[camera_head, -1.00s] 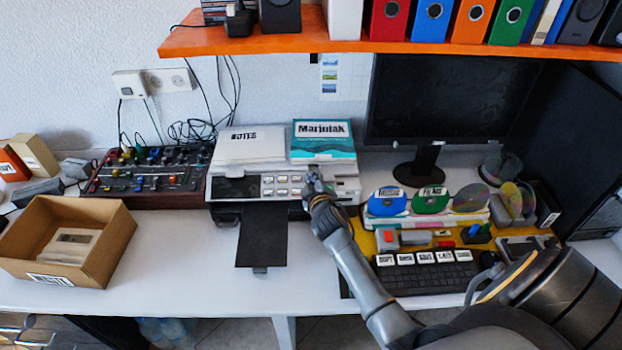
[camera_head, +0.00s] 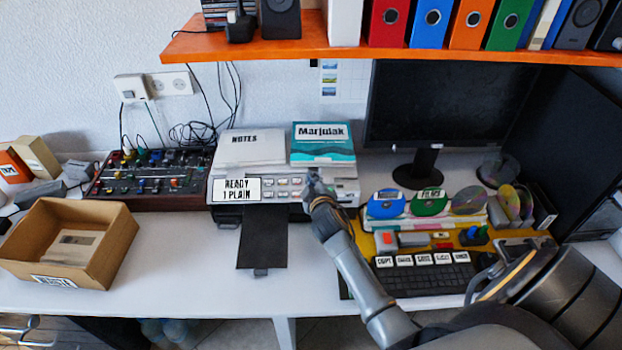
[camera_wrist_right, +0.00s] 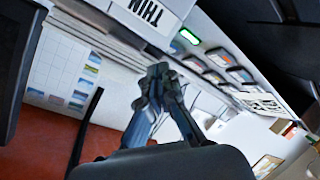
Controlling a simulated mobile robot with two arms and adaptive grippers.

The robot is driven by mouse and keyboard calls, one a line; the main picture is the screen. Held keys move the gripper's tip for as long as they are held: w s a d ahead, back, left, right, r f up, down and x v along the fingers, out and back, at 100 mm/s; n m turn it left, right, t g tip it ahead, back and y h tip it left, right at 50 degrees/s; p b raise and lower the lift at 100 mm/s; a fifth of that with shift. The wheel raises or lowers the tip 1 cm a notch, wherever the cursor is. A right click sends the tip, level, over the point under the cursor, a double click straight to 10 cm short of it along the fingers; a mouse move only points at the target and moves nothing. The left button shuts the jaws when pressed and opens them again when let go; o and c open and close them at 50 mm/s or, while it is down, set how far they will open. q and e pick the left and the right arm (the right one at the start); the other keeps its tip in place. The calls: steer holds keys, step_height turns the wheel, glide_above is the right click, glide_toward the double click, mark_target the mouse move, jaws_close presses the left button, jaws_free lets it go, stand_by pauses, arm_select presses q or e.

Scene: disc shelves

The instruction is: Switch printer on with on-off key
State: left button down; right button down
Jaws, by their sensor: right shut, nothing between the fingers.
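The printer (camera_head: 345,186) stands on the white desk, left of the monitor. Its display (camera_head: 237,189) is lit white and reads "READY 1 PLAIN". Its panel has several small keys (camera_head: 283,187). In the right wrist view a key with a lit green face (camera_wrist_right: 189,37) shows on the panel; I cannot read a label on it. My right gripper (camera_head: 313,180) is shut and empty at the right end of the key panel, where it hides part of it. Its fingertips (camera_wrist_right: 160,76) appear close to the panel in the wrist view; contact cannot be told. My left gripper is not in view.
A notes stack (camera_head: 252,148) and a teal book (camera_head: 323,142) lie on top of the printer. A black tray (camera_head: 262,240) juts out in front. A mixer (camera_head: 150,172) stands left, a keyboard (camera_head: 424,280) and disc stands right. An orange shelf (camera_head: 300,42) hangs above.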

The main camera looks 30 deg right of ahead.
steer(key=shift+s+a+r+p, duration=0.1)
steer(key=shift+s+r+p, duration=0.05)
steer(key=shift+r+p, duration=0.4)
steer(key=r+p, duration=0.1)
steer(key=s+a+r+p, duration=0.1)
steer(key=p, duration=0.1)
steer(key=s+r+p, duration=0.1)
steer(key=r, duration=0.1)
steer(key=shift+s+a+p, duration=0.1)
steer(key=shift+a+p, duration=0.05)
steer(key=shift+p, duration=0.2)
